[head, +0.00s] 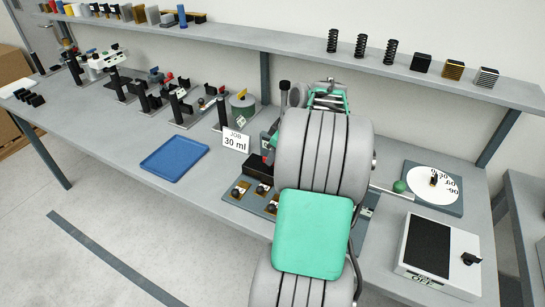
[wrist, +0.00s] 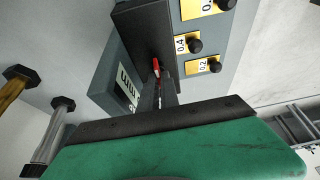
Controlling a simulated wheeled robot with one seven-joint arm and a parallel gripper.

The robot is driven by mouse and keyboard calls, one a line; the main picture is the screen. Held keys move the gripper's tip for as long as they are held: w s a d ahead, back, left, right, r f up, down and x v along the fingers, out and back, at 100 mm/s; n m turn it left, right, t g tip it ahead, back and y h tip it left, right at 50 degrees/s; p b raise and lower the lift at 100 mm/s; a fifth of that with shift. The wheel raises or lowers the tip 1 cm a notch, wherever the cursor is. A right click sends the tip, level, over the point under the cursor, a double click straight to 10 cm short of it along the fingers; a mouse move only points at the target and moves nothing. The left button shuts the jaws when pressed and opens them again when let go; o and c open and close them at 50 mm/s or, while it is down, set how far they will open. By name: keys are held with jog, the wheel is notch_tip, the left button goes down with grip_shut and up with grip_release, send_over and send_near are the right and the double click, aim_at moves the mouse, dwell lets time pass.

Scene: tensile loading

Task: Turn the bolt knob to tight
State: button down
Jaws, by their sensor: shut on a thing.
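In the wrist view my gripper (wrist: 158,95) points at a dark block (wrist: 148,38). Its two narrow fingers are close together, shut on a small red piece (wrist: 156,67) at the block's face. I take this red piece for the bolt knob, but its shape is mostly hidden between the fingers. A white label (wrist: 127,88) sits on the grey side beside the block; I cannot read it or tell how far the knob is turned. In the head view my arm hides the gripper. The black block (head: 258,170) shows left of my arm.
Gold plates with black knobs (wrist: 195,46), marked 0.4 and 0.2, sit close right of the fingers. Two black-headed posts (wrist: 62,103) stand at left. A blue tray (head: 174,158), a JOB 30 ml card (head: 235,140), a white dial (head: 433,185) and a balance-like box (head: 438,248) are on the bench.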

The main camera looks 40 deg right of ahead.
jog(key=shift+m, duration=0.4)
jog(key=m+b, duration=0.1)
jog(key=m+h+b, duration=0.1)
jog(key=m, duration=0.1)
jog(key=m+h+b, duration=0.1)
jog(key=shift+a+f+m, duration=0.1)
jog(key=shift+a+m, duration=0.15)
jog(key=shift+m, duration=0.05)
jog(key=m+h+b, duration=0.1)
jog(key=m, duration=0.2)
jog(key=m+g+h+b, duration=0.1)
jog(key=m, duration=0.2)
jog(key=shift+w+a, duration=0.1)
jog(key=shift+a, duration=0.05)
jog(key=m+g+h, duration=0.1)
jog(key=m, duration=0.2)
jog(key=m+g, duration=0.1)
jog(key=m, duration=0.2)
jog(key=shift+w+m+h, duration=0.15)
jog(key=shift+m+h, duration=0.25)
jog(key=m+g+p, duration=0.2)
jog(key=m, duration=0.3)
jog(key=shift+w+m, duration=0.1)
jog(key=shift+m, duration=0.3)
jog(key=c, duration=1.6)
grip_release()
